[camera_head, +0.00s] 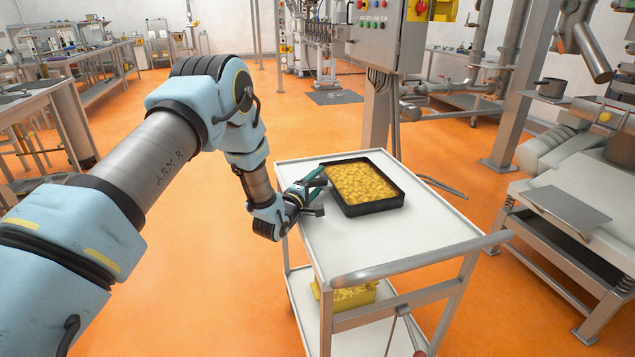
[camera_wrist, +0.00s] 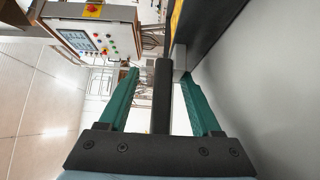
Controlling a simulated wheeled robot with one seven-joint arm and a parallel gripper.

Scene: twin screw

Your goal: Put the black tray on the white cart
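The black tray (camera_head: 374,207) is a shallow rectangular pan filled with yellow pieces. It rests flat on the top shelf of the white cart (camera_head: 428,236), towards the far left part. My gripper (camera_head: 316,190) is at the tray's left side, low over the cart's left edge. In the wrist view the two green fingers of my gripper (camera_wrist: 160,95) are spread apart, and a dark bar stands between them. The tray's black wall (camera_wrist: 207,22) is just beyond the right finger. I cannot tell whether a finger touches the tray.
A yellow container (camera_head: 345,297) sits on the cart's lower shelf. A control cabinet (camera_head: 378,32) on a post stands behind the cart. Metal machinery (camera_head: 575,200) is to the right. The near part of the cart's top is clear.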

